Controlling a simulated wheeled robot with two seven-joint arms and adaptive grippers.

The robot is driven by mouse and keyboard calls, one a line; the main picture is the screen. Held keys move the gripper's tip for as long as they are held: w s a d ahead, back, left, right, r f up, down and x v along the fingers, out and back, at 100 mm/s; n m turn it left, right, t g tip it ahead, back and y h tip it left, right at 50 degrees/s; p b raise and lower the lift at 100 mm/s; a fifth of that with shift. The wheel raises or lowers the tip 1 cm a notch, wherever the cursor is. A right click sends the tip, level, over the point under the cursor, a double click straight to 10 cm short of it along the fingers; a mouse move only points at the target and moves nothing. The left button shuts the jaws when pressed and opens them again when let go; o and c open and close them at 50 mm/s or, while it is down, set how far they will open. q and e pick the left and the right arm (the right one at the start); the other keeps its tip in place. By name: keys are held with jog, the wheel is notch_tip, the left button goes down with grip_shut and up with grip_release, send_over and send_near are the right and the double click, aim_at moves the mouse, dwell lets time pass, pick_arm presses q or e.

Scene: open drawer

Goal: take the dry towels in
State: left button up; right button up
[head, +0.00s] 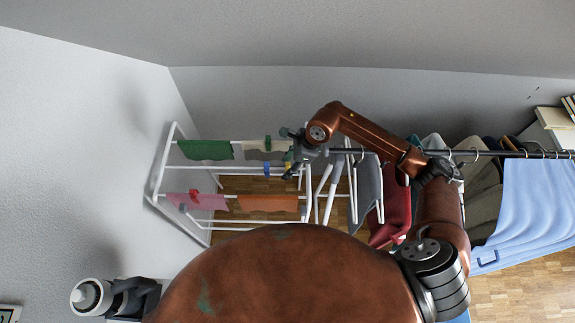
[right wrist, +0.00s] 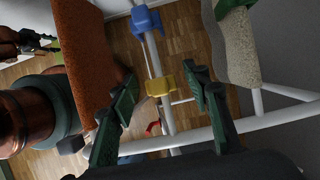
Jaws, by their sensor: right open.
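A white drying rack (head: 157,165) stands against the back wall. A green towel (head: 207,150), a pale towel (head: 250,146), a pink towel (head: 195,201) and an orange towel (head: 268,203) hang over its rails. My right gripper (head: 293,152) is at the rack's right end, open and empty. In the right wrist view its fingers (right wrist: 162,88) stand on either side of a yellow clip (right wrist: 165,84) on a white rail. A blue clip (right wrist: 146,20) sits on the rail beyond, and a red clip (right wrist: 153,127) is lower. My left gripper does not show.
Right of the rack, grey and red garments (head: 397,213) and a light blue cloth (head: 535,205) hang on a dark rail (head: 480,153). Books (head: 555,118) lie at the far right. A white and dark object (head: 92,297) stands at the lower left. Wooden floor shows under the rack.

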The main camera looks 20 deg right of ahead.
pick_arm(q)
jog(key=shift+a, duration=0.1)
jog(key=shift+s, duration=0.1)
pick_arm(e)
jog(key=shift+d+r, duration=0.1)
jog(key=shift+r, duration=0.1)
jog(key=v, duration=1.1)
jog(key=shift+r, duration=0.3)
jog(key=shift+s+d, duration=0.1)
